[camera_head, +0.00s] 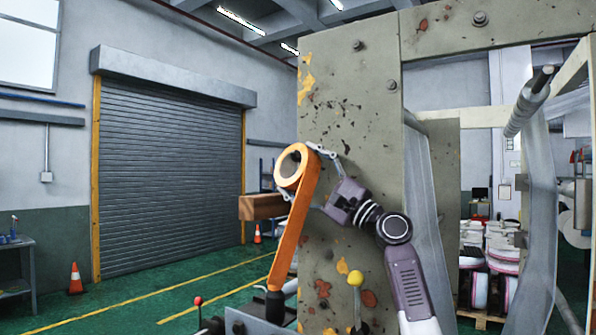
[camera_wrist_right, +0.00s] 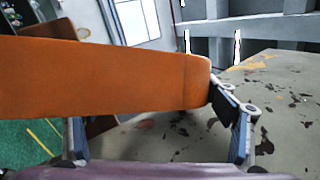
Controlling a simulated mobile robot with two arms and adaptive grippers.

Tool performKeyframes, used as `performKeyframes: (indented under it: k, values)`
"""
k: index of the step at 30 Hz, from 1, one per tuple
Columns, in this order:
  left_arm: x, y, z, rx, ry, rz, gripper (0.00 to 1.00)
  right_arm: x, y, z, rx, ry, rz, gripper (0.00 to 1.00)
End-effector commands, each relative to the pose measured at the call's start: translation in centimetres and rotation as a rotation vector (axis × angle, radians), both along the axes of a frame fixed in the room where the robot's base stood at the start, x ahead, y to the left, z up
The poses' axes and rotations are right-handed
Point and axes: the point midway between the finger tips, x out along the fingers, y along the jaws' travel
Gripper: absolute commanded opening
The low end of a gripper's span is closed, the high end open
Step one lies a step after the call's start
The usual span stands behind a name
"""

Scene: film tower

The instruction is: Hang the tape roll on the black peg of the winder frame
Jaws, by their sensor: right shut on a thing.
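The orange tape roll (camera_head: 309,168) is upright against the grey frame plate, its pale core facing left. In the right wrist view, the orange tape (camera_wrist_right: 100,78) fills the space between the fingers. A small dark spot shows in the roll's hole; I cannot tell whether it is the black peg. The winder frame (camera_head: 350,80) is chipped grey-green. My left gripper is not in view.
A brown wooden block (camera_head: 262,206) juts out left of the strip. A film roller (camera_head: 527,105) is at the right. The floor at left is open, with an orange cone (camera_head: 75,279).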

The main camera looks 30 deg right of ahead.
Motion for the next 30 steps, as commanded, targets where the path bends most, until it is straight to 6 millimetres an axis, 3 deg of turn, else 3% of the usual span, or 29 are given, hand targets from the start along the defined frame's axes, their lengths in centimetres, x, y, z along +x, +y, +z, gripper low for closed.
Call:
performKeyframes:
  k: [13,14,19,30]
  values:
    - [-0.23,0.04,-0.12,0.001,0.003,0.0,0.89,0.5,0.22,-1.04,-0.005,0.021,0.005,0.52]
    - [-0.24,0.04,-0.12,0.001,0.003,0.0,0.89,0.51,0.21,-1.06,-0.005,0.021,0.005,0.81]
    - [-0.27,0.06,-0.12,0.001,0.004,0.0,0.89,0.44,0.18,-0.91,-0.004,0.018,0.004,0.99]
    - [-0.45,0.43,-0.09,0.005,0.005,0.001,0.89,0.09,0.04,-0.69,-0.003,0.012,0.002,1.0]
